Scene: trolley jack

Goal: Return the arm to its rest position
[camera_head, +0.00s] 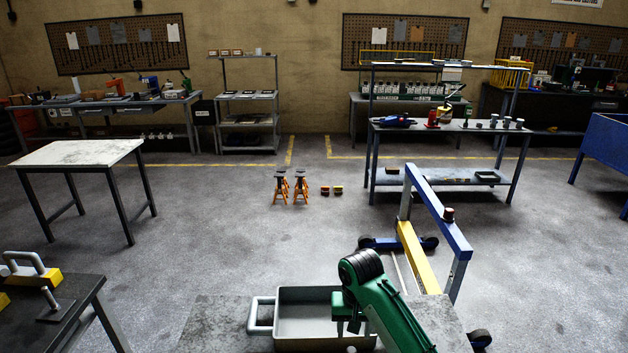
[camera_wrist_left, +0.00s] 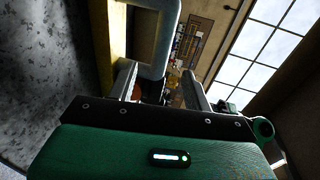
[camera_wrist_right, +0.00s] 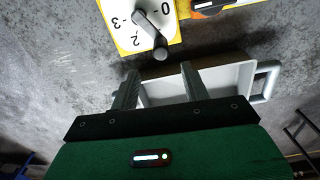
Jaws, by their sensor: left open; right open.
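My right arm comes in from the bottom right in the head view, and its green and black gripper (camera_head: 347,322) hangs over the grey tray (camera_head: 300,293). In the right wrist view its two fingers (camera_wrist_right: 160,88) are apart with nothing between them. The tray (camera_wrist_right: 222,85) with its loop handle lies beyond them; I cannot tell the gap. My left gripper does not show in the head view. In the left wrist view its two fingers (camera_wrist_left: 158,85) are apart, with a grey loop handle (camera_wrist_left: 158,60) just ahead; I cannot tell whether they touch.
A dark table (camera_head: 60,305) at left carries yellow blocks with grey handles. A blue and yellow wheeled frame (camera_head: 440,220) stands beside my right arm. A yellow numbered panel with a lever (camera_wrist_right: 140,25) shows near the right gripper.

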